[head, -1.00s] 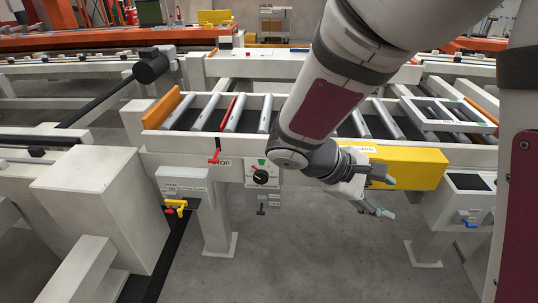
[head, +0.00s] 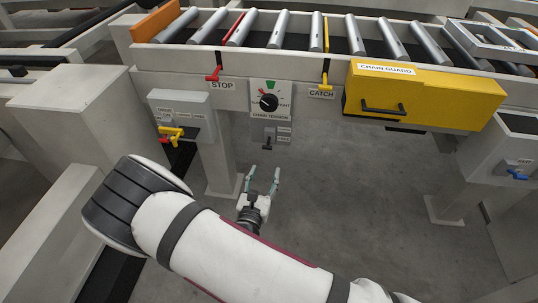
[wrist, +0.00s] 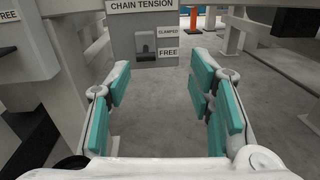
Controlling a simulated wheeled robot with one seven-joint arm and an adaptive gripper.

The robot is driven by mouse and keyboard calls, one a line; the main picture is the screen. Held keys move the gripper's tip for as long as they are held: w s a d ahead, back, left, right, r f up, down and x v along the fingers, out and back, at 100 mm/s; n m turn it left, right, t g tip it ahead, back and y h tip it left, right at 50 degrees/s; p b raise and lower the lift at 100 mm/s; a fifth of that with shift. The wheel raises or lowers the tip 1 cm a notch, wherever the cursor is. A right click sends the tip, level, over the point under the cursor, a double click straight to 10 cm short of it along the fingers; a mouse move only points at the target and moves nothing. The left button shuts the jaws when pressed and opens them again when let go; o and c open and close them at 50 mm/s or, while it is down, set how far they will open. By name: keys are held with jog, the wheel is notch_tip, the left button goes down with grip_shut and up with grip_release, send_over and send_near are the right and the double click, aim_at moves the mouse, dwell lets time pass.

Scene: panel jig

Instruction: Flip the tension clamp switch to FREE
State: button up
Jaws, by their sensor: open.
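The tension clamp switch (head: 268,138) is a small dark lever on a grey plate below the chain tension dial (head: 269,102). In the wrist view the switch (wrist: 145,46) sits left of the stacked labels CLAMPED (wrist: 168,31) and FREE (wrist: 168,53). It is too small to tell which label its lever stands at. My gripper (head: 263,176) is open and empty, below and in front of the switch and apart from it. In the wrist view the teal-padded fingers (wrist: 162,80) stand wide apart, with the switch plate beyond and between them.
A yellow chain guard (head: 425,97) juts out to the right. A red STOP lever (head: 213,75) and a yellow CATCH lever (head: 326,85) hang above. A grey box with a yellow handle (head: 172,131) is at left. The floor below is clear.

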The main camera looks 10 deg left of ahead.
aim_at(267, 148)
jog(key=w+f+n+y+b, duration=0.1)
jog(key=w+f+b, duration=0.2)
jog(key=w, duration=1)
jog(key=shift+a+n+y+b, duration=0.3)
jog(key=shift+a+b, duration=0.15)
jog(key=shift+b, duration=0.45)
jog(key=shift+r, duration=0.1)
grip_shut()
